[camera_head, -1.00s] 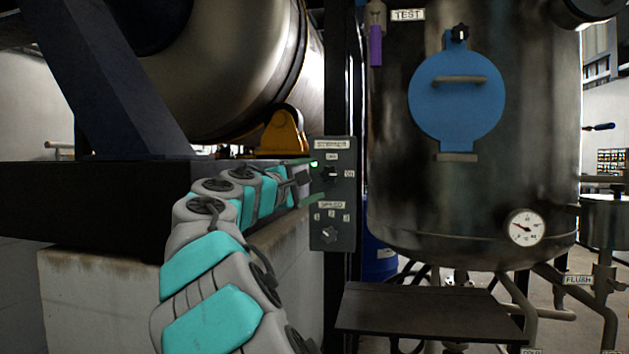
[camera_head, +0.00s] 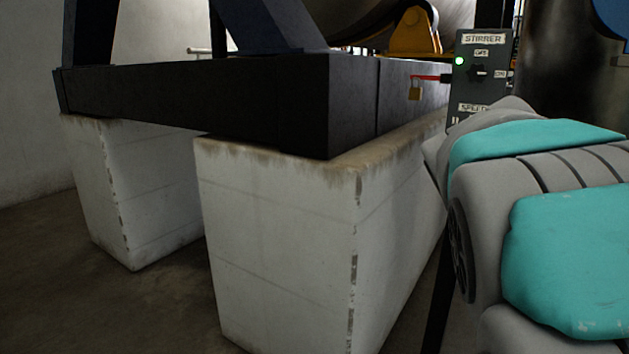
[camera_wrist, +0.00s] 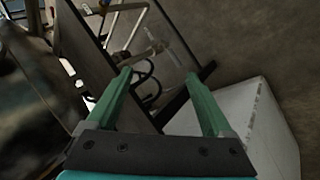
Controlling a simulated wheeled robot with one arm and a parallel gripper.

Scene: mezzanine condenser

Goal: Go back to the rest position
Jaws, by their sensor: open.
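My gripper (camera_wrist: 158,90) shows in the wrist view with its two green fingers apart and nothing between them. It points down toward the floor, with pipes and a dark plate beyond the fingers. In the head view my arm fills the right side, and the gripper itself is hidden behind or outside that view. The stirrer control box (camera_head: 483,75) stands behind my arm, with a green light lit. Its lower part, with the speed label, is partly covered by my arm.
A dark steel beam (camera_head: 200,105) rests on white concrete blocks (camera_head: 280,240). A dark flat plate (camera_wrist: 98,60) and white block (camera_wrist: 250,130) lie close to the fingers' view. Floor (camera_head: 50,250) at left is clear.

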